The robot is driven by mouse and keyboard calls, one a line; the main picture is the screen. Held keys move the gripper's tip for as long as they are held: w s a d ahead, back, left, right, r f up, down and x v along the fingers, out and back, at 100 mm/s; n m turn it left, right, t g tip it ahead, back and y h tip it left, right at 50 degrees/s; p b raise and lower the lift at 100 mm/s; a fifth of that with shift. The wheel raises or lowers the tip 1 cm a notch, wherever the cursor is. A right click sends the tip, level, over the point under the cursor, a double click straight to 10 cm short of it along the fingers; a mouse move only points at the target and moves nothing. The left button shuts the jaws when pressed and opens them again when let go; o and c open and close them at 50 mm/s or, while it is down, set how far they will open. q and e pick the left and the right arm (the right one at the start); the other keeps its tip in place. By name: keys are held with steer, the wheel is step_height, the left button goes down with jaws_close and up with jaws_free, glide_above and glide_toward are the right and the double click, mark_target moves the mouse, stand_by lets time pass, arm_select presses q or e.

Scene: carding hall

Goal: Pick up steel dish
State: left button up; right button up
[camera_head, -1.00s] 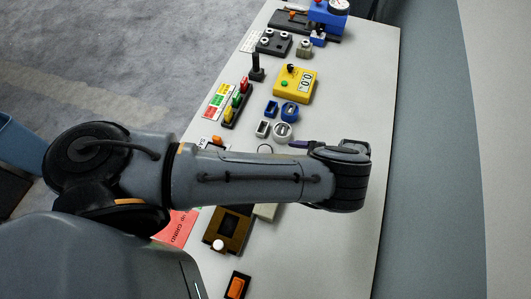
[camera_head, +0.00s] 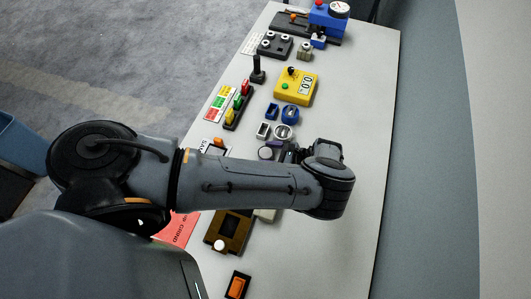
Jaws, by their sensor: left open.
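My left arm reaches in from the left across the table. Its left gripper (camera_head: 286,153) is open, folded back from the wrist, just right of the grey piece. The fingertips are small and dark, and I cannot tell whether they touch it. My right gripper is not in view.
A yellow box (camera_head: 297,87) and a strip of coloured buttons (camera_head: 238,104) stand farther up. A brown panel (camera_head: 229,232) lies nearer. The table's right side (camera_head: 365,120) is clear.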

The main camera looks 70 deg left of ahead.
arm_select(q)
steer(key=c, duration=0.9)
steer(key=shift+r, duration=0.15)
